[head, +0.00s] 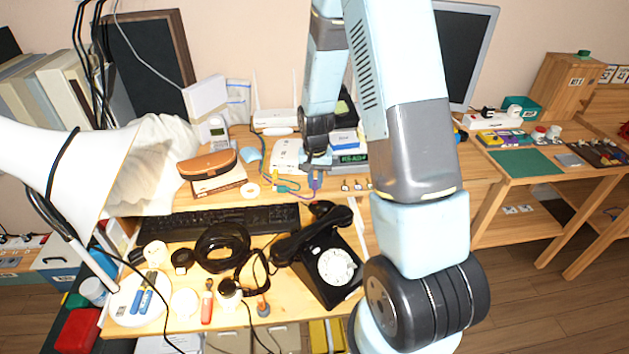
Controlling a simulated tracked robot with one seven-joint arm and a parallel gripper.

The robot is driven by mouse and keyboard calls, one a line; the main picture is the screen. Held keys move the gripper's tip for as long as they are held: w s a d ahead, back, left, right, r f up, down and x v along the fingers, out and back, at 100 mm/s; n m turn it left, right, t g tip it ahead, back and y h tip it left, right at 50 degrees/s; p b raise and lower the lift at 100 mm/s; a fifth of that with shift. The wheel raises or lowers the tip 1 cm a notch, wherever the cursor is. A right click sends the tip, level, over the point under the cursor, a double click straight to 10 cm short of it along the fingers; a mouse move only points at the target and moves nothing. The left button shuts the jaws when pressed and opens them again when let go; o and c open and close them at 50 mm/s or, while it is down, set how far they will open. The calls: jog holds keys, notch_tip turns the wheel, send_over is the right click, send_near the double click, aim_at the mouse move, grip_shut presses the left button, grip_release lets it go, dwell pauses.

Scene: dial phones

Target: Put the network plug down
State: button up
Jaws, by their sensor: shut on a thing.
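My gripper (316,165) points down above the back shelf of the desk, to the left of my upper arm. It is shut on a small blue-purple piece, the network plug (316,180), which shows just below the fingertips. A thin purple cable trails from the plug down and left. The fingers are small in this view, and I cannot tell whether the plug touches the shelf. Thin teal and orange cables with a green end (283,188) lie just left of it.
A black dial phone (325,262) stands in front, with a black keyboard (215,222) and a coiled black cable (222,247) to its left. White router boxes (288,155) stand behind and left of the gripper. Several small pieces (357,185) lie to its right.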

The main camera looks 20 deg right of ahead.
jog(key=shift+f, duration=0.1)
jog(key=o, duration=0.8)
notch_tip(320, 180, up, 12)
notch_tip(320, 180, up, 15)
jog(key=n+t, duration=0.2)
jog(key=t, duration=0.1)
send_over(315, 182)
jog(key=s, duration=0.9)
jog(key=shift+s+a+r+n+t, duration=0.1)
jog(key=shift+s+r+n+t, duration=0.35)
jog(key=shift+s+r, duration=1.7)
jog(key=shift+s+r+n+t, duration=0.4)
jog(key=shift+s+r, duration=0.6)
jog(key=shift+s, duration=2.2)
jog(key=shift+s+a+r+n+t, duration=0.1)
jog(key=shift+s+r+n+t, duration=0.3)
jog(key=shift+s+r, duration=1.75)
jog(key=shift+s+f, duration=0.55)
jog(key=shift+f, duration=0.05)
